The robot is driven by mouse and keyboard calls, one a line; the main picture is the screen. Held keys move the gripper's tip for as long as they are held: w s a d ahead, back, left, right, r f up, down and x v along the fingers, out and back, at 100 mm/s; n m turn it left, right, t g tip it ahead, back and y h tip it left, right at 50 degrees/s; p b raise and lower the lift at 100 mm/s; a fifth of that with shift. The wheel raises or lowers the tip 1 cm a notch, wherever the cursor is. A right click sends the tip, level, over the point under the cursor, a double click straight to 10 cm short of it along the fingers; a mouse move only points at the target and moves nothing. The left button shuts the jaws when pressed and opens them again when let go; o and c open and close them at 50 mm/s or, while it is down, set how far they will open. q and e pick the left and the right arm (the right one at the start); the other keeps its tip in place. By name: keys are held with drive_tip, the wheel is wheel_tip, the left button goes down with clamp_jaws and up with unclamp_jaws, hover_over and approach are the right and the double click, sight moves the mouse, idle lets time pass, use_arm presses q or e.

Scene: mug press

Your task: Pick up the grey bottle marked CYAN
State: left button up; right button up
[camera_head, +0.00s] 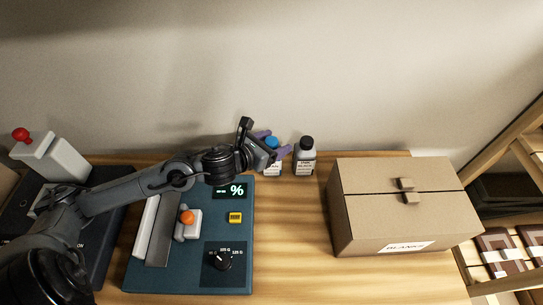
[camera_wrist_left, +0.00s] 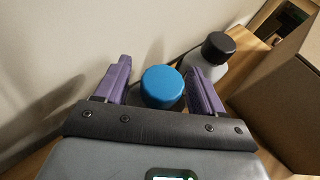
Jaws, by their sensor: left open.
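A bottle with a blue cap (camera_head: 273,142) and a pale label stands on the table by the wall. A grey bottle with a black cap (camera_head: 306,157) stands just to its right. The labels are too small to read, so I cannot tell which says CYAN. My left gripper (camera_head: 272,143) is open, its purple fingers on either side of the blue cap. In the left wrist view the blue cap (camera_wrist_left: 162,87) lies between the fingers, apart from both. The black-capped bottle (camera_wrist_left: 214,55) is outside, behind the right finger. My right gripper is not in view.
A cardboard box (camera_head: 400,210) marked BLANKS stands to the right. A teal press panel (camera_head: 190,280) with a display, buttons and a dial lies below my left arm. The wall is close behind the bottles. A wooden shelf (camera_head: 510,150) is at far right.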

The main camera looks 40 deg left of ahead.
use_arm(q)
drive_tip(key=shift+w+f, duration=0.2)
drive_tip(key=shift+w, duration=0.25)
drive_tip(key=shift+c, duration=0.5)
clamp_jaws()
drive_tip(key=shift+r, duration=0.1)
